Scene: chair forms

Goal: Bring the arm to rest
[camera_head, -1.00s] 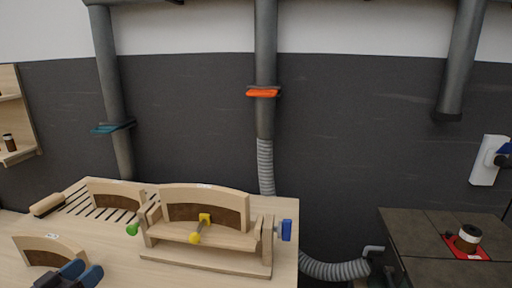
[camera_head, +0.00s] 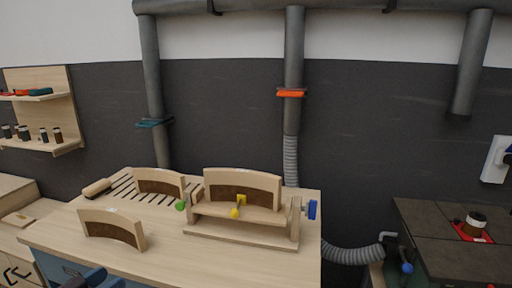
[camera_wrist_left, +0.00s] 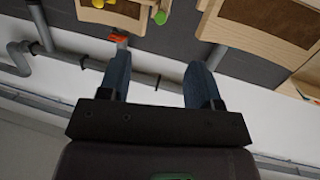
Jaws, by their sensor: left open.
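My left gripper (camera_head: 86,280) shows only in part at the bottom edge of the head view, in front of the workbench (camera_head: 180,262). In the left wrist view my left gripper (camera_wrist_left: 158,78) has its two blue fingers wide apart with nothing between them. One curved wooden chair form (camera_head: 112,228) stands on the bench at the front left, apart from the gripper. A second form (camera_head: 160,181) is by the slatted rack. A third form (camera_head: 242,186) is in the wooden clamping jig (camera_head: 240,233). My right gripper is not in view.
A brush (camera_head: 96,188) lies at the rack's left end. A wall shelf (camera_head: 40,98) holds small jars. The bench front is clear.

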